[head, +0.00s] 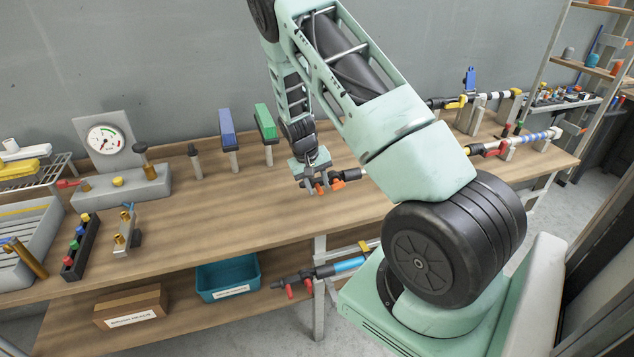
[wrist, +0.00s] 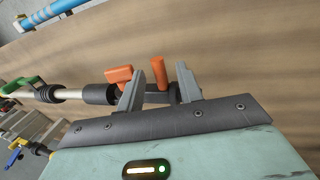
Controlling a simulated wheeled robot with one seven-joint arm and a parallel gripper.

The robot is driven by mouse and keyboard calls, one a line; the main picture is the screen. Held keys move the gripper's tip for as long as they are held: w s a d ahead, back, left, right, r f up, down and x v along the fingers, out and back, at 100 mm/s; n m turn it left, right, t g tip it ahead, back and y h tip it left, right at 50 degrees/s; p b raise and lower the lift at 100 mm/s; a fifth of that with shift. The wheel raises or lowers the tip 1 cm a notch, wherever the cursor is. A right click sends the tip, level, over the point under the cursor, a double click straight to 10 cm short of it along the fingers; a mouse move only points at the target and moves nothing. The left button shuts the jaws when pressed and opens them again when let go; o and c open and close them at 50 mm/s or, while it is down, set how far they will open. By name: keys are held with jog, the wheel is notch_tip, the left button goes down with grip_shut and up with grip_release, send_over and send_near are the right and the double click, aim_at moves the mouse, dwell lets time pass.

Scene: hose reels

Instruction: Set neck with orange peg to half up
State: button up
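A dark hose fitting (head: 346,175) with orange parts lies low over the middle of the bench, partly behind my arm. In the wrist view, its dark neck (wrist: 160,97) carries an upright orange peg (wrist: 158,73). A second, wider orange piece (wrist: 119,75) is on the same fitting, just left of my left finger. My gripper (wrist: 160,85) is open, with a finger on each side of the orange peg and a gap visible around it. The lower part of the neck is hidden by the gripper body. My gripper (head: 316,176) also shows in the head view, above the bench.
Blue (head: 228,130) and green (head: 265,122) upright handles stand at the back of the bench (head: 215,230). A gauge block (head: 122,180) is at left. More hose fittings, one with a red lever (head: 488,148), are at right. A blue bin (head: 229,279) sits on the lower shelf.

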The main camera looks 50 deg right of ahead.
grip_shut()
jog(key=shift+s+d+r+t+y+b, duration=0.3)
jog(key=shift+d+r+t+y+b, duration=0.35)
jog(key=shift+y, duration=0.6)
jog(key=shift+s+d+r+t+y+b, duration=0.35)
jog(key=shift+r+t+y, duration=0.45)
jog(key=shift+y, duration=0.5)
jog(key=shift+s+d+r+t+y+b, duration=0.3)
jog(key=shift+d+r+t+y+b, duration=0.25)
jog(key=shift+t+y, duration=0.5)
jog(key=shift+y, duration=0.3)
grip_release()
